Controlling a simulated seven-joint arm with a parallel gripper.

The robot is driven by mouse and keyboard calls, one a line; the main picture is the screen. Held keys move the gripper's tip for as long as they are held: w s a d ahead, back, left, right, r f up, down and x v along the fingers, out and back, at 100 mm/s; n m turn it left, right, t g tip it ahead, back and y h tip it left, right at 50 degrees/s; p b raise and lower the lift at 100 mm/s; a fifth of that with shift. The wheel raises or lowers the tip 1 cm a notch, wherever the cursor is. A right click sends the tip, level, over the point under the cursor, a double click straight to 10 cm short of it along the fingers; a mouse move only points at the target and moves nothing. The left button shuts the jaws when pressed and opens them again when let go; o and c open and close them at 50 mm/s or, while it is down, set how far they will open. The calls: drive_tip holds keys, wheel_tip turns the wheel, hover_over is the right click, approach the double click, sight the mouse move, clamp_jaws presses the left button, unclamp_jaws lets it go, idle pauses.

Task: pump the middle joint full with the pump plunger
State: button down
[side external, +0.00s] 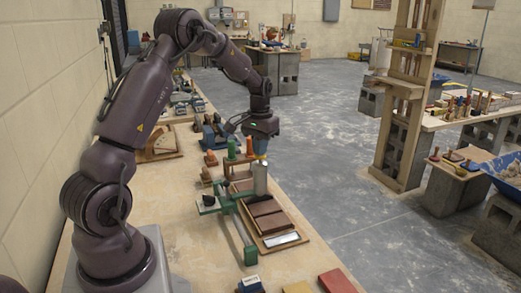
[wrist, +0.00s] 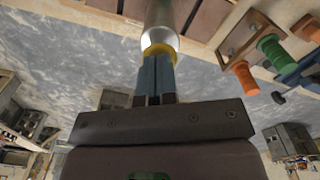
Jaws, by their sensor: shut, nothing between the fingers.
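The pump is a silver cylinder (side external: 261,180) with a yellow collar at its top, standing upright by the green stand (side external: 222,207). In the wrist view the cylinder (wrist: 161,22) and yellow collar (wrist: 159,49) lie straight ahead of my fingertips. My gripper (side external: 261,155) is directly above the pump. Its blue fingers (wrist: 156,72) are together and empty, with tips at the collar; I cannot tell whether they touch it. The plunger itself is hidden or cannot be told apart. Brown bricks (side external: 265,208) lie in a wooden tray (side external: 260,237) beside the pump; the middle joint's fill cannot be seen.
A small wooden rack holds a green handle (side external: 231,148) and an orange handle (side external: 250,147) behind the pump; the wrist view shows them close on the right. A red block (side external: 337,281) and a yellow block (side external: 298,288) lie at the near edge. Bare bench is left of the stand.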

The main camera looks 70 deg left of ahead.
drive_tip(key=shift+f, duration=0.5)
drive_tip(key=shift+r, duration=1.85)
wheel_tip(320, 180, up, 7)
idle(0.3)
